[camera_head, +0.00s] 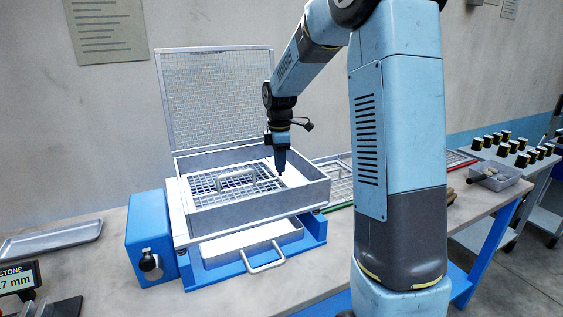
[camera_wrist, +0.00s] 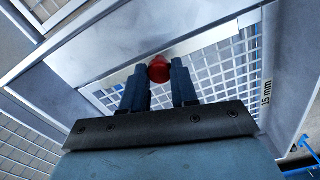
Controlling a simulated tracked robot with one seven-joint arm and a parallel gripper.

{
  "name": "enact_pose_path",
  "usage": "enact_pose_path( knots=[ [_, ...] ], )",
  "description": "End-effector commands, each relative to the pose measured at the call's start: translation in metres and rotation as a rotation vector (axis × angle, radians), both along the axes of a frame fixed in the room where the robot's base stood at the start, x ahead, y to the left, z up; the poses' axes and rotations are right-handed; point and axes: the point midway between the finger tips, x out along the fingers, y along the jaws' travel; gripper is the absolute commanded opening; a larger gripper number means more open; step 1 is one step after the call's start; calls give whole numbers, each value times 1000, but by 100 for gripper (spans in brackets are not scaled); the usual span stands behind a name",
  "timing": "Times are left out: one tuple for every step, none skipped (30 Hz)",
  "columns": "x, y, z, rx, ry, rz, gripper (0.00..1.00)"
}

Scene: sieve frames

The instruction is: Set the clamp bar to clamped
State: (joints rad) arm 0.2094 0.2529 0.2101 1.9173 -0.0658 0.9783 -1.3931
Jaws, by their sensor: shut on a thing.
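A grey sieve box (camera_head: 257,207) stands on a blue base, with a mesh sieve frame (camera_head: 205,184) and its bow handle inside. My gripper (camera_head: 281,173) points down into the right part of the box. In the wrist view its two fingers (camera_wrist: 159,84) are shut on a red knob (camera_wrist: 158,69). The knob sits at a pale metal bar (camera_wrist: 196,42) that crosses beside the frame's mesh. I cannot tell for certain that this is the clamp bar, nor its setting. The wrist view shows a "15 mm" label (camera_wrist: 266,92) on the frame's rim.
A mesh lid (camera_head: 220,95) stands raised behind the box. A tray with a handle (camera_head: 250,243) sits beneath it. A blue housing (camera_head: 150,237) with a black knob is at left. Another mesh frame (camera_head: 335,172) lies to the right, and an empty tray (camera_head: 50,241) lies at far left.

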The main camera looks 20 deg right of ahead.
Motion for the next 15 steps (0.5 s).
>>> enact_pose_path(
  knots=[
    [2, 5, 1, 5, -7, 5, 0],
    [2, 5, 1, 5, -7, 5, 29],
    [2, 5, 1, 5, -7, 5, 33],
    [2, 5, 1, 5, -6, 5, 36],
    [2, 4, 1, 5, -6, 4, 39],
    [2, 4, 0, 4, -5, 3, 43],
    [1, 3, 0, 4, -5, 2, 46],
    [1, 3, 0, 3, -5, 2, 48],
    [1, 2, 0, 4, -4, 1, 52],
    [1, 2, 0, 4, -4, 1, 54],
    [1, 1, 0, 4, -3, 0, 54],
    [1, 1, 0, 4, -3, 0, 54],
    [1, 1, 0, 3, -2, 0, 54],
    [1, 1, 0, 3, -2, 0, 54],
    [1, 1, 0, 3, -2, -1, 54]
  ],
)
